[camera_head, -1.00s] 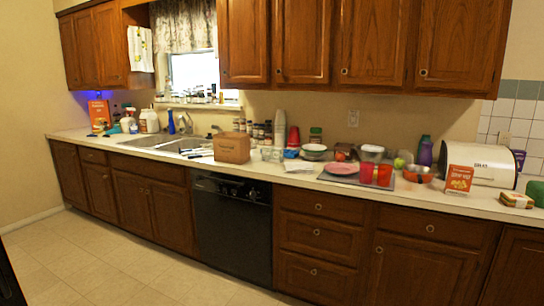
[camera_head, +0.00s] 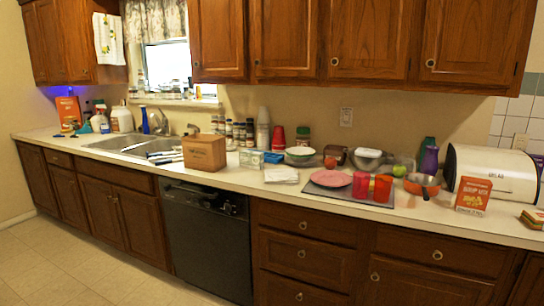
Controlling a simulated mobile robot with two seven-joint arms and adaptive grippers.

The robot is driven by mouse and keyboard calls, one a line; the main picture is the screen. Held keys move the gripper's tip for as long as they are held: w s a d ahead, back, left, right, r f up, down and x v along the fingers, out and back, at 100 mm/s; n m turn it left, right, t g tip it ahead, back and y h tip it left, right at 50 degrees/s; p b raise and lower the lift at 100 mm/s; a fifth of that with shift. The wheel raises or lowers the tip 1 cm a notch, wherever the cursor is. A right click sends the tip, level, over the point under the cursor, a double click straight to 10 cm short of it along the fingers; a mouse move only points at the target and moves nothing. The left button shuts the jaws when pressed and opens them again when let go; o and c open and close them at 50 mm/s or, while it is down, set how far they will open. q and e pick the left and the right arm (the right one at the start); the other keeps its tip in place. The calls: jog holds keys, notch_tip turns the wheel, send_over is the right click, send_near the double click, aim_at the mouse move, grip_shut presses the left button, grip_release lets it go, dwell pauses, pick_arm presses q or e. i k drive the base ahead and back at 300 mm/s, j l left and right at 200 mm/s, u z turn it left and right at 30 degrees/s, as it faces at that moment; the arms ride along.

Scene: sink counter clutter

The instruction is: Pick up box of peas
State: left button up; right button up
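No box can be read clearly as peas. An orange-red box (camera_head: 473,196) with pale lettering stands upright near the counter's front edge at the right, in front of the white bread bin. Another orange box (camera_head: 68,112) stands upright at the far left end of the counter, by the wall. A plain brown box (camera_head: 204,152) stands right of the sink. Neither of my grippers shows in the head view.
The long counter (camera_head: 236,176) also holds a sink (camera_head: 135,146), red cups (camera_head: 361,185), a pink plate (camera_head: 330,179), an orange bowl (camera_head: 421,185) and a bread bin (camera_head: 495,172). Several jars stand along the wall. Floor (camera_head: 90,265) is clear at the lower left.

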aim_at(250, 159)
jog(key=i+z, duration=0.3)
jog(key=i, duration=0.3)
jog(key=i+j+z, duration=0.15)
jog(key=i+z, duration=0.15)
jog(key=i, duration=0.35)
jog(key=i+j+z, duration=0.1)
jog(key=j, duration=0.2)
jog(key=i+j+z, duration=0.15)
jog(key=j, duration=0.2)
jog(key=j+z, duration=0.1)
jog(key=j, duration=0.25)
